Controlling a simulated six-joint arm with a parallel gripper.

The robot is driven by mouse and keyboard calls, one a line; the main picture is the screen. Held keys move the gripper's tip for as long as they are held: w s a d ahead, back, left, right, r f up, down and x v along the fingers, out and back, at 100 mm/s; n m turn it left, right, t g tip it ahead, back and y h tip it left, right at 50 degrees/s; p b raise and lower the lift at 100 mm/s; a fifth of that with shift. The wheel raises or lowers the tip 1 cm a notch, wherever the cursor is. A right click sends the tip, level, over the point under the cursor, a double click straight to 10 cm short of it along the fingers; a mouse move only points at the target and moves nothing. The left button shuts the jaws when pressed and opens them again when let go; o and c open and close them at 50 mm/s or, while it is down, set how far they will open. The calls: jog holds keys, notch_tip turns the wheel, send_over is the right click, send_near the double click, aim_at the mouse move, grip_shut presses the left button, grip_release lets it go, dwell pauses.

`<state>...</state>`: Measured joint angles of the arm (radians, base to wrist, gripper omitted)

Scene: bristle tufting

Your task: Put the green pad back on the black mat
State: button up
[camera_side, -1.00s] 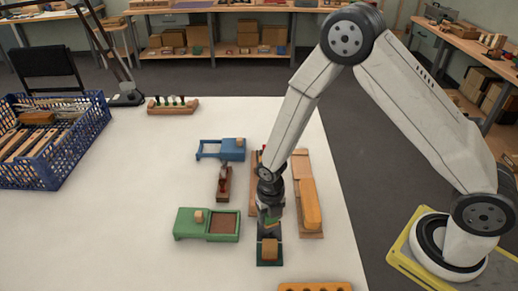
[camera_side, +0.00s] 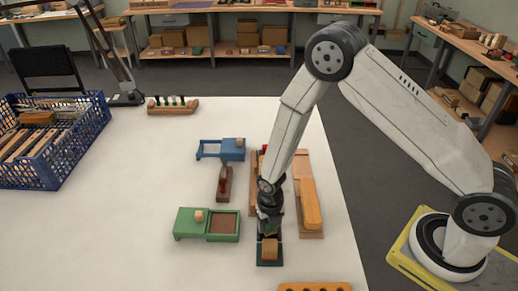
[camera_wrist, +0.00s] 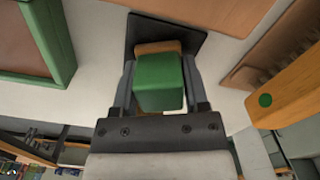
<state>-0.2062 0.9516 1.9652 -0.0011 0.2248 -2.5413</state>
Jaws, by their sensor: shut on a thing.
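My gripper (camera_side: 269,234) is shut on the green pad (camera_wrist: 160,85), which sits between the two fingers in the wrist view. In the side view the pad is a small green patch (camera_side: 270,231), mostly hidden by the fingers. The black mat (camera_side: 261,263) lies on the white table just below the gripper and shows as a dark square (camera_wrist: 185,31) in the wrist view. A tan wooden block (camera_side: 270,251) stands over the mat. A brown edge shows beyond the pad in the wrist view (camera_wrist: 158,47). I cannot tell whether pad and block touch.
A green tray box (camera_side: 190,224) is to the left, with a blue one (camera_side: 232,149) farther back. A wooden-handled tool (camera_side: 223,186) lies between them. An orange-topped wooden piece (camera_side: 311,207) is close on the right. An orange holed strip (camera_side: 315,287) is in front.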

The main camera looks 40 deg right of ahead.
jog(key=shift+f, duration=0.1)
jog(key=o, duration=1.1)
jog(key=shift+r, duration=6.15)
